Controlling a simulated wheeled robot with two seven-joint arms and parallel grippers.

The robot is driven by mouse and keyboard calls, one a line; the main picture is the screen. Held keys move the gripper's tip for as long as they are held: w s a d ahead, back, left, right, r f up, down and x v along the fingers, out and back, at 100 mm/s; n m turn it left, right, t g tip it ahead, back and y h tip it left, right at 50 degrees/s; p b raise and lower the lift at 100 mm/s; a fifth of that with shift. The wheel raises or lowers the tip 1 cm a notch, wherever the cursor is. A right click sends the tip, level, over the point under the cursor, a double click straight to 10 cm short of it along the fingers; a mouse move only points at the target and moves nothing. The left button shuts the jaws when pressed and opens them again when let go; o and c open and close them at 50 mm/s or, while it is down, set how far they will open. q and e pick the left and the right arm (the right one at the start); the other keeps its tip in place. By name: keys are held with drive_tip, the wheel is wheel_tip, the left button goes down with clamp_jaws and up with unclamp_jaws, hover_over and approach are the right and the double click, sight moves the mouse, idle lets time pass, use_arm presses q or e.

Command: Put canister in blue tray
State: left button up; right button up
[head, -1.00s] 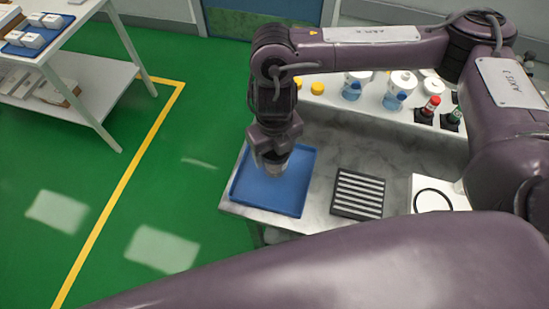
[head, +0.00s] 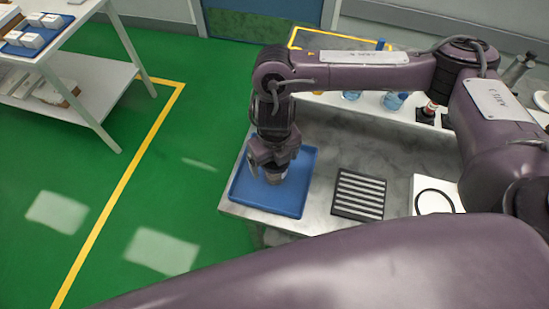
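The blue tray (head: 240,191) lies flat on the near left corner of the grey metal worktop. My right gripper (head: 272,167) points down over the tray's middle. It is shut on the canister (head: 275,175), a small greyish container whose upper part is hidden by the fingers. The canister is upright and at or just above the tray floor; I cannot tell if it touches. My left gripper is out of the picture.
A black ribbed rack (head: 359,195) lies right of the tray, then a white plate with a black ring (head: 436,197). Bottles, including a blue one (head: 392,101), stand on a raised shelf behind, partly hidden by my arm. A white table (head: 95,95) with boxes stands at left.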

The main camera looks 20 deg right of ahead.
wheel_tip(320, 180, up, 12)
drive_tip(key=shift+r, duration=0.2)
idle(0.7)
drive_tip(key=shift+s+f, duration=0.1)
idle(0.4)
